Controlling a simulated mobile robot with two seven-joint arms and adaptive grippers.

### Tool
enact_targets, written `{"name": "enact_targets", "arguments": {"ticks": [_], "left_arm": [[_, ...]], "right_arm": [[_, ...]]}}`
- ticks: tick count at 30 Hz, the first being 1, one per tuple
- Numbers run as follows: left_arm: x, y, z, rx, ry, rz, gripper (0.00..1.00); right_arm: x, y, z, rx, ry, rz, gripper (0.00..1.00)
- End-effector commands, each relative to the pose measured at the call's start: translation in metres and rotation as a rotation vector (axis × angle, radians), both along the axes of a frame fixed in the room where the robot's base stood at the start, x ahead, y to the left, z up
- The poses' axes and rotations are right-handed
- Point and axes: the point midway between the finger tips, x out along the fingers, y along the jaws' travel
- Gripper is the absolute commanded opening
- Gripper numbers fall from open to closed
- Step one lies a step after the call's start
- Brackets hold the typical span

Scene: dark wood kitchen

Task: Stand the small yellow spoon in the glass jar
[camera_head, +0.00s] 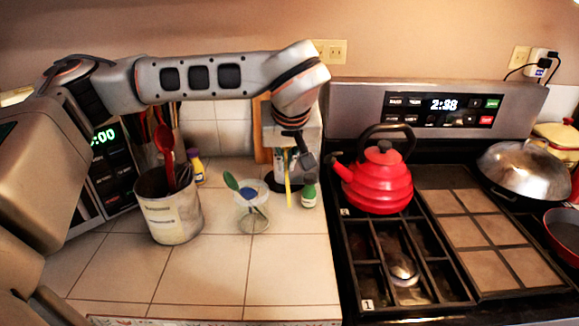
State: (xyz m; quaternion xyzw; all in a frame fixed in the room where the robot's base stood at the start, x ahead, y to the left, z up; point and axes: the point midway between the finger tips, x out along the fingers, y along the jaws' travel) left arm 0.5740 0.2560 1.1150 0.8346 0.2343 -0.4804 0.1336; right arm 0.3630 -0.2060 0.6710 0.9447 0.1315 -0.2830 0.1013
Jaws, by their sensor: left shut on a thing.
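My left gripper (290,165) hangs down at the end of my left arm, near the back of the counter. It is shut on the yellow spoon (287,190), which hangs roughly upright below it. The glass jar (253,220) stands on the tiled counter, to the left of the spoon and a little nearer. A green spoon (232,181) leans out of the jar's left side, and something blue (249,192) shows at its rim. The yellow spoon is apart from the jar in the picture. My right gripper is not in view.
A large utensil crock (168,212) with a red spoon (165,142) stands left of the jar. A green-capped bottle (309,193) is close right of the yellow spoon. A red kettle (377,183) sits on the stove. The counter in front of the jar is clear.

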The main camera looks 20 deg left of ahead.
Motion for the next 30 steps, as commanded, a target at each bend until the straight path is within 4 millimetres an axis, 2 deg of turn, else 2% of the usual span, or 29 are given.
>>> {"name": "enact_targets", "arguments": {"ticks": [1, 3, 9, 21, 30], "left_arm": [[0.002, 0.011, 0.002, 0.014, -0.03, -0.095, 0.0], [0.008, 0.019, 0.005, 0.032, -0.075, -0.216, 0.0], [0.018, 0.039, 0.013, 0.057, -0.176, -0.457, 0.0], [0.028, 0.073, 0.032, 0.057, -0.333, -0.748, 0.0], [0.03, 0.086, 0.044, 0.045, -0.408, -0.858, 0.0]], "right_arm": [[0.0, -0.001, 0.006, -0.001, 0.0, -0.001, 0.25], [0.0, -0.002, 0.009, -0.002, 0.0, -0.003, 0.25], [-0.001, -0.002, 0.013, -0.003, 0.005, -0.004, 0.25], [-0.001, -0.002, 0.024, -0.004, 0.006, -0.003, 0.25], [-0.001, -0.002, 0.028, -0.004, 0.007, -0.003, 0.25]]}}
